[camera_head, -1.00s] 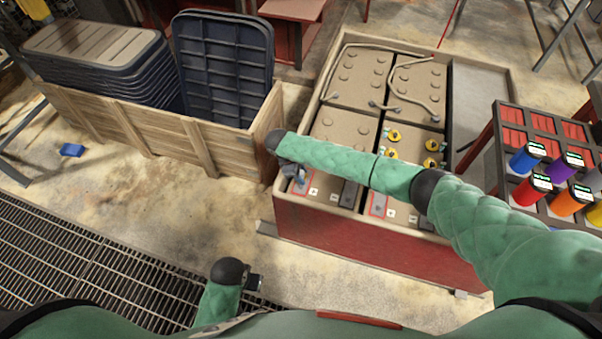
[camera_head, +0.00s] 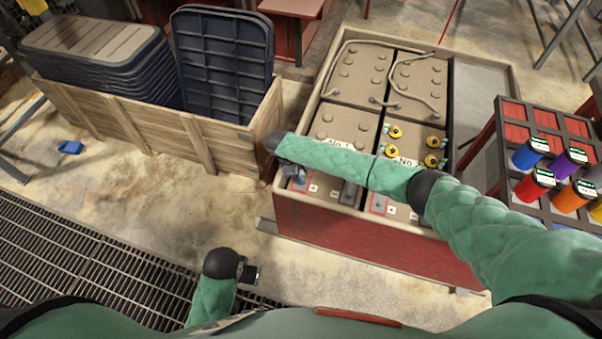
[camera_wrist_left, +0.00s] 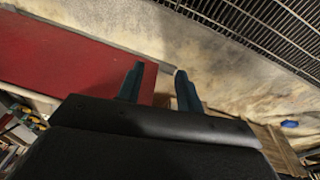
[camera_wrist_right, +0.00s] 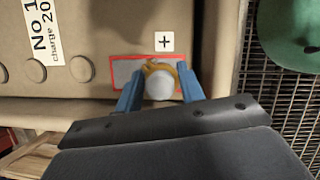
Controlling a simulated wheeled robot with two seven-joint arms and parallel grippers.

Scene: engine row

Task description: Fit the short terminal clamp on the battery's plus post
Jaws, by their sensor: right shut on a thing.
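My right gripper (camera_wrist_right: 160,86) is shut on the short terminal clamp (camera_wrist_right: 158,66), seen as a small brass-coloured curve with a pale round part between the blue fingers. It is over the red-outlined patch (camera_wrist_right: 122,72) beside the plus label (camera_wrist_right: 164,41) on battery No 1 (camera_wrist_right: 75,25). The plus post is hidden or not distinguishable, so I cannot tell whether the clamp sits around it. In the head view my right gripper (camera_head: 291,172) is at the near left corner of battery No 1 (camera_head: 345,128). My left gripper (camera_wrist_left: 160,82) is open and empty, low over the floor (camera_head: 252,274).
The batteries stand in a red-sided box (camera_head: 345,227) with a raised rim. Battery No 2 (camera_head: 413,150) has several yellow caps. A wooden crate (camera_head: 160,130) with dark lids is left. A rack (camera_head: 530,195) of coloured cans is right. Floor in front is open.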

